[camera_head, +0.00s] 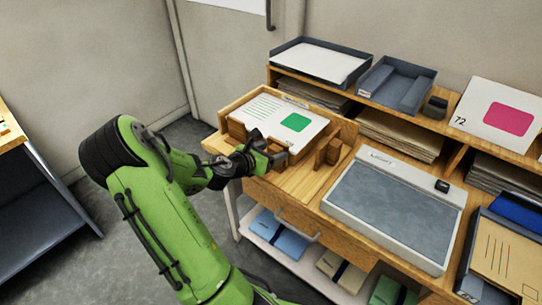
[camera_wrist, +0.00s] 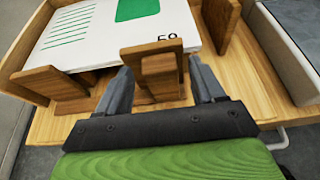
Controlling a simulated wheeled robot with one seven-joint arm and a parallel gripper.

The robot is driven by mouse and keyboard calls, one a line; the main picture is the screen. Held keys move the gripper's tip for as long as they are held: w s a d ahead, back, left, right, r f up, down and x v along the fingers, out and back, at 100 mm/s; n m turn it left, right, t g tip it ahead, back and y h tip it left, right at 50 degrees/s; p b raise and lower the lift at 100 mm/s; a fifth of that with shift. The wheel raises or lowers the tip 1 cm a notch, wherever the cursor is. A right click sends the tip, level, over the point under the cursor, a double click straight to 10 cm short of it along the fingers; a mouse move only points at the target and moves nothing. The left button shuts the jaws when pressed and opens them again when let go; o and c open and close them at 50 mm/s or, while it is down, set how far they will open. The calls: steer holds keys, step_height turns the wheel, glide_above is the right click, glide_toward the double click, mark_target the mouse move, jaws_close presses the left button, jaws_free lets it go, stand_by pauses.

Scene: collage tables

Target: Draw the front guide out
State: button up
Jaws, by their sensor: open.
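A small brown wooden guide, the front guide (camera_wrist: 160,62), stands at the near edge of a white printed card (camera_wrist: 110,30) with a green patch and the number 59. My gripper (camera_wrist: 160,82) is open, with one grey finger on each side of this guide. I cannot tell whether the fingers touch it. In the head view my gripper (camera_head: 263,157) reaches over the front of the wooden tray, and the card (camera_head: 285,122) lies flat behind it. The front guide is partly hidden there by my gripper.
Another wooden guide (camera_wrist: 52,88) stands left of my gripper, and a taller one (camera_wrist: 220,20) stands to the right; it also shows in the head view (camera_head: 328,152). A grey-topped board (camera_head: 390,210) lies to the right. Paper trays (camera_head: 318,62) fill the shelf behind.

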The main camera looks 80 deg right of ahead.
steer(key=shift+s+d+f, duration=0.1)
steer(key=shift+s+d, duration=0.05)
steer(key=shift+d, duration=0.15)
steer(key=shift+c, duration=0.3)
